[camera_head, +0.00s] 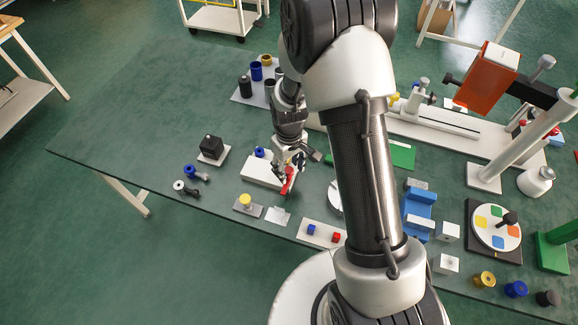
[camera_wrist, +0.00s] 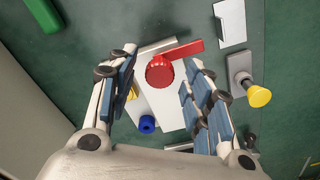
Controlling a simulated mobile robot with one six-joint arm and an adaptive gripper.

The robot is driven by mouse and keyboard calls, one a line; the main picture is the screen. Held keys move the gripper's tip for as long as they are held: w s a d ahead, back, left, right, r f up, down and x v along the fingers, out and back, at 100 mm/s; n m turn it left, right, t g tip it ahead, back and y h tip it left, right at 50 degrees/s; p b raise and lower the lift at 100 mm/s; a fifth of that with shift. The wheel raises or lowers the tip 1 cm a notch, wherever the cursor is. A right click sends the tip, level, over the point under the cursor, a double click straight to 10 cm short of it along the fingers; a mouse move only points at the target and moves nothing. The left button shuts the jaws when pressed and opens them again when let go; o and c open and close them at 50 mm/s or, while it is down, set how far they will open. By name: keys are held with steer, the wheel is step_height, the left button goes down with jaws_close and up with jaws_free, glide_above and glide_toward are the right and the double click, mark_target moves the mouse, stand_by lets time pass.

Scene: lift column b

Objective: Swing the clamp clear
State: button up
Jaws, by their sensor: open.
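The clamp shows as a red round knob (camera_wrist: 160,72) with a flat red lever (camera_wrist: 186,50) that points to the upper right in the wrist view. It is mounted on a white block (camera_wrist: 168,106). In the head view the red lever (camera_head: 288,181) stands at the right end of the white block (camera_head: 258,171), just below my gripper (camera_head: 288,166). In the wrist view my gripper (camera_wrist: 160,62) is open, with one finger on each side of the red knob. I cannot tell whether a finger touches it. A blue knob (camera_wrist: 147,124) is on the block. A yellow part (camera_wrist: 132,92) is half hidden by the left finger.
A grey plate with a yellow knob (camera_head: 245,200) and a small white plate (camera_head: 277,215) lie in front of the block. A black cube (camera_head: 210,143) and small knobs (camera_head: 195,173) are to its left. A white tray (camera_head: 321,233) is at the front. The table's left is clear.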

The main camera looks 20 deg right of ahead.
steer(key=shift+r, duration=0.1)
step_height(320, 180, up, 12)
stand_by(0.5)
stand_by(0.4)
step_height(320, 180, up, 14)
steer(key=m+t, duration=0.2)
glide_above(289, 171)
steer(key=s, duration=0.9)
steer(key=s+r+m+t, duration=0.2)
steer(key=s+r, duration=0.3)
steer(key=s, duration=0.7)
steer(key=shift+s+t, duration=0.15)
steer(key=shift+t, duration=0.15)
